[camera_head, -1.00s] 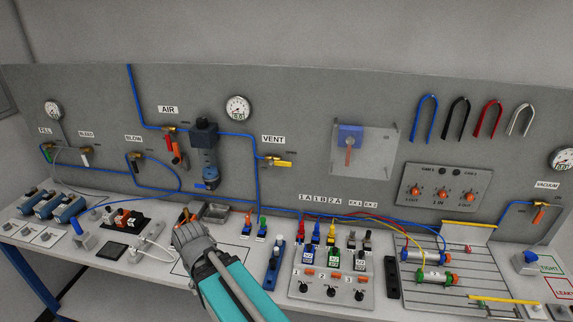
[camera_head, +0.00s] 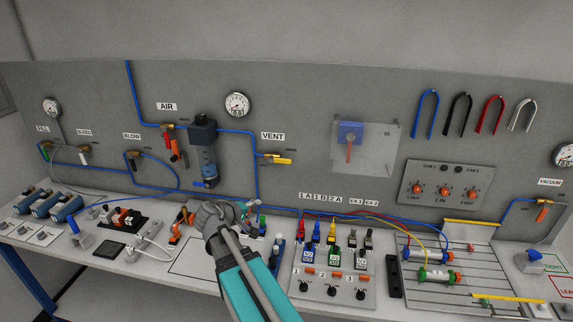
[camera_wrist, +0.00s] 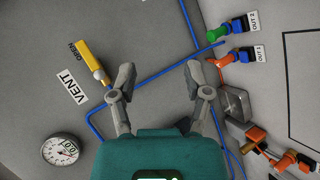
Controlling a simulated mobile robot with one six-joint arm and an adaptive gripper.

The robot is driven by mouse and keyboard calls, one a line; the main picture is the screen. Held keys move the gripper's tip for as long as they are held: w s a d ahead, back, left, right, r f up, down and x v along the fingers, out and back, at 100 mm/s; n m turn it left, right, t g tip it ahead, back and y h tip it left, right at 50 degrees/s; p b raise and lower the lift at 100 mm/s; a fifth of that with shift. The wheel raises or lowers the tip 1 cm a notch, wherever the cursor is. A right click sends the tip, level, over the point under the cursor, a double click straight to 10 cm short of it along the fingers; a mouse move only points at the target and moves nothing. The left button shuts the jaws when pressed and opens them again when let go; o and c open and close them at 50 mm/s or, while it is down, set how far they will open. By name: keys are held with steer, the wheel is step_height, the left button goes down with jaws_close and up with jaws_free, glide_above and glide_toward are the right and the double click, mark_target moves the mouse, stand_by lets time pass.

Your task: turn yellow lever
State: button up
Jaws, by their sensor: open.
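The yellow lever (camera_head: 283,160) sits on a valve under the VENT label on the back panel. Its handle points right, roughly level, in the head view. In the wrist view the yellow lever (camera_wrist: 88,58) is at the upper left, with OPEN written beside it. My gripper (camera_wrist: 160,73) is open and empty, its fingers spread. The lever lies beyond and left of the left finger, apart from it. In the head view my gripper (camera_head: 243,207) is over the bench, below the lever, its fingers partly hidden by my wrist.
A blue air line (camera_head: 253,180) runs down the panel from the VENT valve. A filter unit (camera_head: 203,150) and red AIR lever (camera_head: 174,149) stand to the left. Several coloured connectors crowd the bench near my gripper.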

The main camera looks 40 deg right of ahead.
mark_target(284, 162)
steer(key=w+d+r+n+t+h+b, duration=0.1)
steer(key=w+d+r+n+t+h, duration=0.1)
steer(key=d+r+h, duration=0.3)
steer(key=shift+w+d+r+n, duration=0.5)
steer(key=shift+w+d+r, duration=0.15)
steer(key=shift+r, duration=0.5)
steer(key=shift+w+d, duration=0.1)
steer(key=x, duration=1.3)
steer(key=shift+w+d, duration=0.2)
